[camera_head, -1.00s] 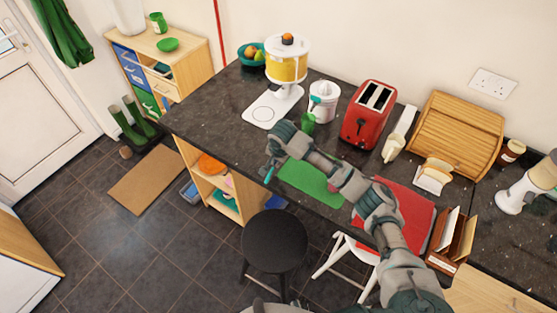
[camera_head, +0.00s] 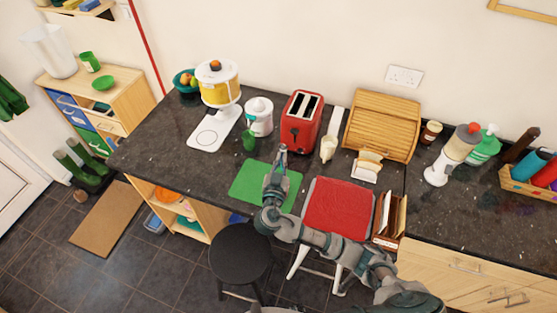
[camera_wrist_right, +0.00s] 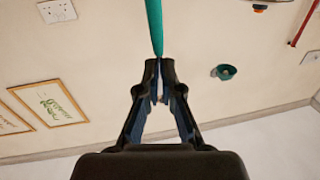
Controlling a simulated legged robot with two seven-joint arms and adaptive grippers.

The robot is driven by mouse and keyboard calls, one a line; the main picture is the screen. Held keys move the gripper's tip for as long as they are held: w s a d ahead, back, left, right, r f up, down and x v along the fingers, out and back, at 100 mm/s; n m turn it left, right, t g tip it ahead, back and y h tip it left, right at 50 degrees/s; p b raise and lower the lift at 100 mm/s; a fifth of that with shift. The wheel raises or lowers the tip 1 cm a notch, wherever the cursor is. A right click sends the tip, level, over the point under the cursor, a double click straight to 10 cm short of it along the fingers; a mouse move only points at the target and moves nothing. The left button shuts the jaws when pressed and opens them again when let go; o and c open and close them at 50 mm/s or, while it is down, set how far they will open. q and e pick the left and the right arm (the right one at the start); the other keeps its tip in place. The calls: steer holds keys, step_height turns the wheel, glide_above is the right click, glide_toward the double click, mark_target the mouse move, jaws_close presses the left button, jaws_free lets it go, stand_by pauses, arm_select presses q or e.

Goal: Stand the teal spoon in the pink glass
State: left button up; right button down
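The teal spoon (camera_wrist_right: 155,25) shows in the right wrist view as a straight teal shaft running up from between my fingertips to the top edge. My right gripper (camera_wrist_right: 159,68) is shut on it there. In the head view my right gripper (camera_head: 282,150) is over the far part of the green mat, with its fingers away from me; I cannot make out the spoon there. I cannot make out the pink glass in either current view; my right arm covers part of the mat. My left gripper is not in view.
The green mat (camera_head: 249,184) lies on the dark counter (camera_head: 160,148). A green cup (camera_head: 249,141), a white lidded pot (camera_head: 259,117), a red toaster (camera_head: 301,122) and a cream jug (camera_head: 328,148) stand behind it. A red-topped seat (camera_head: 338,208) and black stool (camera_head: 240,252) stand in front.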

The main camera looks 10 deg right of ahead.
step_height(320, 180, down, 12)
steer(key=b, duration=0.9)
steer(key=shift+f+b, duration=0.25)
steer(key=shift+b, duration=0.05)
steer(key=c, duration=1.2)
jaws_free()
steer(key=shift+c, duration=0.2)
steer(key=v, duration=1.2)
steer(key=shift+w, duration=0.1)
